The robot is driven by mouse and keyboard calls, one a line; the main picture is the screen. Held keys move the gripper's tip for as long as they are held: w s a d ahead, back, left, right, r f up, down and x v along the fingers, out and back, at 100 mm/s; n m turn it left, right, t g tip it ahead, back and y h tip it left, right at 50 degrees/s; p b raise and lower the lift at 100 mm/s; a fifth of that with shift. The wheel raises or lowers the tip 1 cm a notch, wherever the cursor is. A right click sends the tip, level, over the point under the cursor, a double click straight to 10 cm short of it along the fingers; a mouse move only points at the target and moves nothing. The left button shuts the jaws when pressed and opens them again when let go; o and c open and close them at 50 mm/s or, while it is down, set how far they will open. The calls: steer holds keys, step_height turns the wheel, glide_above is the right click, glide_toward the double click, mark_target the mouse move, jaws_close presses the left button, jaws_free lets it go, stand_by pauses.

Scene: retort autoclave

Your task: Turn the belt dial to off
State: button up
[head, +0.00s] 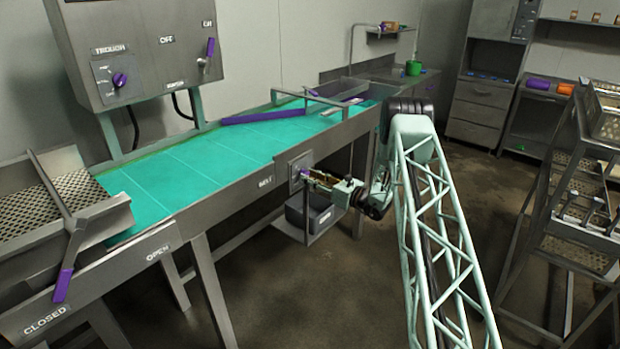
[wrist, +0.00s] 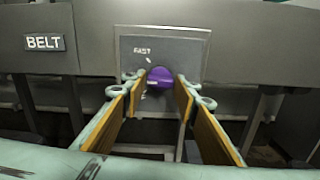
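The belt dial (wrist: 160,76) is a purple knob on a grey plate (wrist: 190,52) to the right of the BELT label (wrist: 45,42) in the wrist view. FAST is printed at the plate's upper left; lower lettering is mostly hidden by my left finger. The dial's pointing direction is not clear. My gripper (wrist: 161,84) faces the plate with its two tan-lined fingers apart, one on each side of the dial. Small gaps show beside the knob, and I see no clear contact. In the head view, my gripper (head: 312,177) is at the dial plate (head: 294,166) on the conveyor's front side.
A control box (head: 140,50) with another purple dial stands behind the belt. A rack (head: 570,200) stands at right; floor between is clear.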

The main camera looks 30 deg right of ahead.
steer(key=c, duration=0.5)
steer(key=shift+o, duration=0.2)
steer(key=shift+n+b, duration=0.4)
steer(key=shift+b, duration=0.15)
steer(key=shift+n+b, duration=4.5)
steer(key=shift+b, duration=0.45)
steer(key=o, duration=0.9)
